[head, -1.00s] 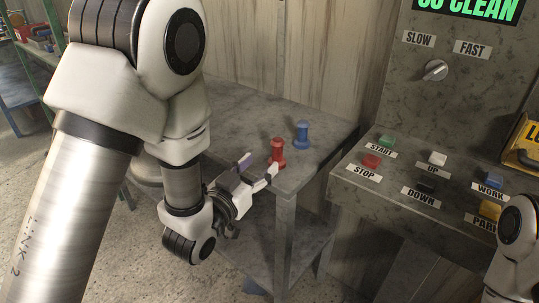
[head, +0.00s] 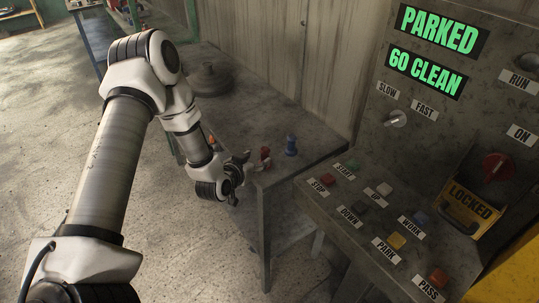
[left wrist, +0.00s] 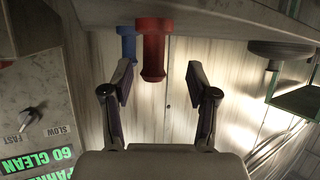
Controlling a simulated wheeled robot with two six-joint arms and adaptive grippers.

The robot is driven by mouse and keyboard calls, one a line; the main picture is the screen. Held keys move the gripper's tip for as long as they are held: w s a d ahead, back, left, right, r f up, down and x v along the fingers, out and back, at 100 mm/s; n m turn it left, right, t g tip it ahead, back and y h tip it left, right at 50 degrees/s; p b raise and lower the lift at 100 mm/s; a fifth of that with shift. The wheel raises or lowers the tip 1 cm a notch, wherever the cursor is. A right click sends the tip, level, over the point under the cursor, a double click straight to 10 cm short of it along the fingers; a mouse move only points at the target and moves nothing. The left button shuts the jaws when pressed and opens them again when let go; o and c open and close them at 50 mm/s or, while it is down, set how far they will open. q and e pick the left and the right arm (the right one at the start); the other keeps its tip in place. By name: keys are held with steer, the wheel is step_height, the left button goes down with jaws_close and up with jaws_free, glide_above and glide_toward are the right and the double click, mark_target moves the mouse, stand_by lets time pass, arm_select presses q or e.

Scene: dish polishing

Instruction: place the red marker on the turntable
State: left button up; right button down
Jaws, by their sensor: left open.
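The red marker (head: 264,153), a short peg with a flanged shape, stands near the front edge of the grey table. My left gripper (head: 245,163) is open beside it, on its left. In the left wrist view, which looks upside down, the red marker (left wrist: 153,48) is ahead, nearer the left-hand finger; I cannot tell whether it lies between the fingers. A dark round disc that looks like the turntable (head: 210,79) sits at the table's far left end. It also shows in the left wrist view (left wrist: 281,48). My right gripper is out of view.
A blue marker (head: 291,145) stands close to the right of the red one. A control panel (head: 350,205) with several coloured buttons borders the table on the right; its screen (head: 438,32) reads PARKED. The table (head: 230,118) is bare between markers and disc.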

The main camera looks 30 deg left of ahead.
mark_target(263, 156)
arm_select(q)
steer(key=w, duration=0.1)
steer(key=w+p, duration=0.1)
steer(key=w, duration=0.1)
steer(key=w+f, duration=0.1)
steer(key=shift+w+d, duration=0.3)
steer(key=shift+d, duration=0.1)
steer(key=shift+a+f, duration=0.2)
steer(key=shift+a, duration=0.1)
steer(key=c, duration=1.1)
jaws_close()
steer(key=shift+r, duration=0.1)
